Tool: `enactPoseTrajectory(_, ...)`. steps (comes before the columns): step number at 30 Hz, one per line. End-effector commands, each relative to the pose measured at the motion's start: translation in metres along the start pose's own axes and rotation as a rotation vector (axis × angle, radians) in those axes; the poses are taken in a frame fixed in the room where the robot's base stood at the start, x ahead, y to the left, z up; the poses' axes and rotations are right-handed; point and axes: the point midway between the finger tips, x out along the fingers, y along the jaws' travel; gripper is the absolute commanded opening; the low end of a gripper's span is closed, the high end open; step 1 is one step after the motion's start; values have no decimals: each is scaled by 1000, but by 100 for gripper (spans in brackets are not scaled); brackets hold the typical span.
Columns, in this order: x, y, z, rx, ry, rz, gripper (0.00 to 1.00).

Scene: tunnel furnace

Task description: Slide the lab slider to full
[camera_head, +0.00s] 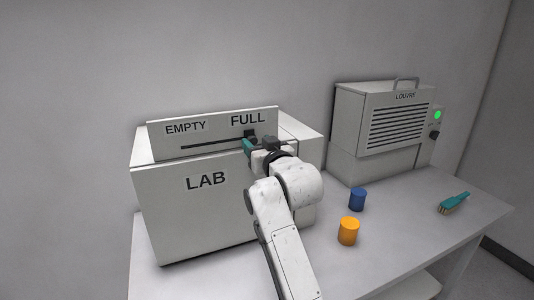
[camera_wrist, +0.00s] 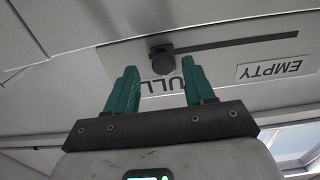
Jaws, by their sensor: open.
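The lab slider's black knob (camera_head: 250,134) sits at the FULL end of its dark slot on the panel of the LAB box (camera_head: 205,215). In the wrist view the knob (camera_wrist: 162,59) is at one end of the slot, by the upside-down FULL lettering, and the bare slot runs away toward the EMPTY label. My gripper (camera_head: 250,146) is at the panel just below the knob. In the wrist view its green fingers (camera_wrist: 159,67) are open, one on each side of the knob's line. The knob appears at or just beyond the tips; contact cannot be told.
A LOUVRE box (camera_head: 385,125) with a top handle, a green light and a black knob stands at right. A blue cylinder (camera_head: 357,199), an orange cylinder (camera_head: 348,231) and a teal brush (camera_head: 454,203) are on the table (camera_head: 410,220). The table's right front is clear.

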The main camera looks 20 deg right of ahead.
Motion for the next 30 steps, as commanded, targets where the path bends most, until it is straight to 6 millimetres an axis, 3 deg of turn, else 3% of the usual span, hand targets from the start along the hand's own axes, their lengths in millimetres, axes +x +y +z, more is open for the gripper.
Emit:
enactPoseTrajectory(15, -83, 2, 2, -1, 2, 2, 53)
enactPoseTrajectory(21, -98, 2, 1, 0, 0, 2, 53)
enactPoseTrajectory(30, -100, 2, 0, 0, 0, 2, 53)
